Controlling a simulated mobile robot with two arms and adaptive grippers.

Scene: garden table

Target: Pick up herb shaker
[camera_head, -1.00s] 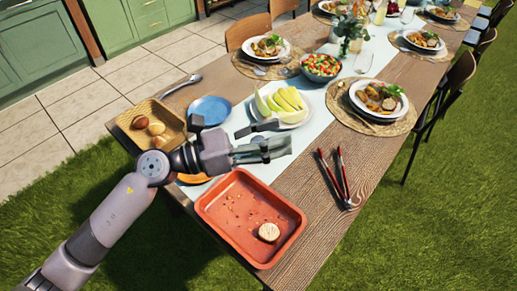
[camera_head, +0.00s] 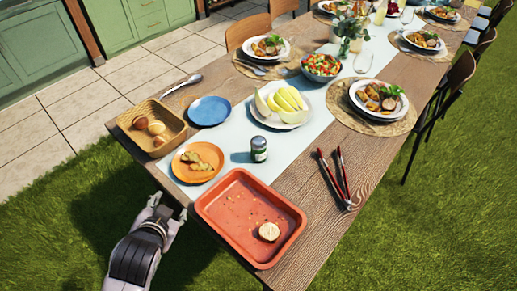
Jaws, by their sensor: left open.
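The herb shaker (camera_head: 259,150) is a small jar with a dark, greenish body and a grey cap. It stands upright on the pale table runner (camera_head: 228,139), between the orange plate and the white fruit plate. My left gripper (camera_head: 168,208) is at the lower left, off the table's near left edge, beside the red tray's left corner. It is open and empty, well apart from the shaker. My right gripper is not in view.
A red tray (camera_head: 222,228) holds a round bread piece. Around the shaker are an orange plate (camera_head: 181,174), a blue plate (camera_head: 210,111), a white fruit plate (camera_head: 293,122) and a bread basket (camera_head: 131,134). Red-handled tongs (camera_head: 337,178) lie at right.

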